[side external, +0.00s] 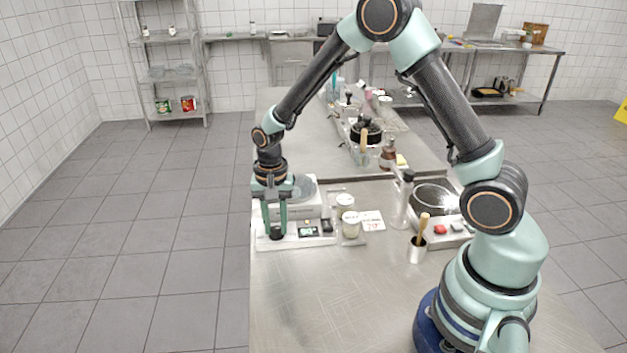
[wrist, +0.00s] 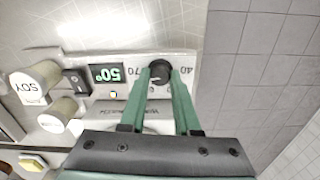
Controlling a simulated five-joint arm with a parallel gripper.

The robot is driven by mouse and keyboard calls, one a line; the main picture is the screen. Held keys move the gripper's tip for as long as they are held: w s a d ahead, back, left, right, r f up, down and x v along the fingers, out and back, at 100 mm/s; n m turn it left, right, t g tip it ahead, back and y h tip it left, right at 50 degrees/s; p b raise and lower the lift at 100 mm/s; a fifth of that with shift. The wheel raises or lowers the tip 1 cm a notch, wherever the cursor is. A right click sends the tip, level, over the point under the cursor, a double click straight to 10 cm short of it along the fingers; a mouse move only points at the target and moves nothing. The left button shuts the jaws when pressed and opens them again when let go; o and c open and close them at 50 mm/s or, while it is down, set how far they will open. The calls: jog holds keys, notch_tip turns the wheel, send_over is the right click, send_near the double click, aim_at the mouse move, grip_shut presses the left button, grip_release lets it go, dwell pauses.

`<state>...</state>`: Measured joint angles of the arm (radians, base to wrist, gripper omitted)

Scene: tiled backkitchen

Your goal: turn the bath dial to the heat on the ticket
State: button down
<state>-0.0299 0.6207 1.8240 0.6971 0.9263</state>
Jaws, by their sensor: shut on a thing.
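The bath dial is a black knob (side external: 277,235) on the white front panel of the bath (side external: 300,241). The dial also shows in the wrist view (wrist: 160,72), between the printed marks 70 and 40. My gripper (side external: 275,229) points down with its green fingers shut on the dial, one on each side; in the wrist view the fingers (wrist: 160,77) flank it. The small display (wrist: 107,74) reads 50°, upside down in the wrist view. The ticket (side external: 372,221) is a white card with red print that looks like 70, too small to be sure.
Lidded jars (side external: 351,225) stand right of the bath, one labelled SOY (wrist: 34,84). A clear bottle (side external: 403,205), a steel cup with a wooden-handled tool (side external: 417,250) and a pan (side external: 432,197) stand farther right. The front of the counter is clear.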

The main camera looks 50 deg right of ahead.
aim_at(276, 228)
jog(key=shift+m, duration=0.6)
jog(key=c, duration=0.6)
grip_release()
notch_tip(276, 228, up, 12)
jog(key=shift+r, duration=0.1)
jog(key=s+r+n+t, duration=0.2)
jog(key=s+r+n, duration=0.1)
jog(key=s, duration=0.1)
jog(key=s+d+r+n+t, duration=0.1)
jog(key=s+r+n, duration=0.2)
jog(key=s+n, duration=0.1)
jog(key=s+r+n+t, duration=0.2)
jog(key=s+r+n, duration=0.2)
jog(key=s, duration=0.1)
jog(key=shift+s+d+t, duration=0.15)
jog(key=shift+s+t, duration=0.15)
